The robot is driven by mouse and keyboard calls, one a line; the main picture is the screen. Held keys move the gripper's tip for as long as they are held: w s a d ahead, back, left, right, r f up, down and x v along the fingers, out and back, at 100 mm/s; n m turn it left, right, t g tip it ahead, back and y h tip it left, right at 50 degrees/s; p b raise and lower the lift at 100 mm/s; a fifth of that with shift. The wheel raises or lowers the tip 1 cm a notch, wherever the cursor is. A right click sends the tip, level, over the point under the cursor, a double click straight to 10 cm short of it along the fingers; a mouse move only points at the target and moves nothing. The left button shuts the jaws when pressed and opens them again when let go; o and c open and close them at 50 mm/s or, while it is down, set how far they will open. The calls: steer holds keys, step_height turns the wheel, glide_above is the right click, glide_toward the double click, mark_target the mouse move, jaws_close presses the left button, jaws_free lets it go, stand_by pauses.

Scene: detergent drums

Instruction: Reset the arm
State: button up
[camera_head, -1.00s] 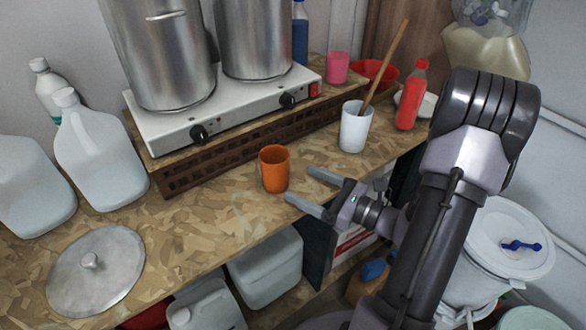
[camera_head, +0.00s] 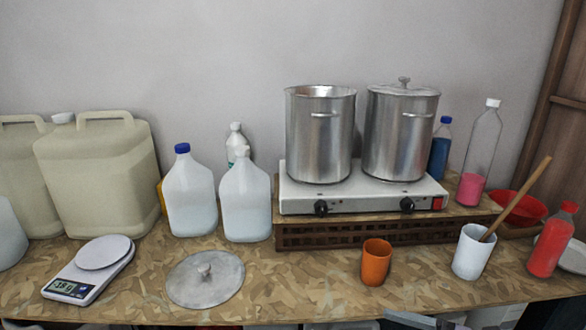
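A pale grey shape (camera_head: 410,320) at the bottom edge, below the orange cup, may be the tip of my gripper. The rest of my arm is out of frame. I cannot tell whether the gripper is open or shut, or whether it holds anything. The orange cup (camera_head: 376,262) stands upright on the patterned worktop (camera_head: 320,290), a little above that shape and apart from it.
A double hotplate (camera_head: 365,200) carries two steel pots. A white cup with a wooden stick (camera_head: 471,253) and a red bottle (camera_head: 550,243) stand at the right. A lid (camera_head: 205,279), a scale (camera_head: 90,270) and several jugs are at the left.

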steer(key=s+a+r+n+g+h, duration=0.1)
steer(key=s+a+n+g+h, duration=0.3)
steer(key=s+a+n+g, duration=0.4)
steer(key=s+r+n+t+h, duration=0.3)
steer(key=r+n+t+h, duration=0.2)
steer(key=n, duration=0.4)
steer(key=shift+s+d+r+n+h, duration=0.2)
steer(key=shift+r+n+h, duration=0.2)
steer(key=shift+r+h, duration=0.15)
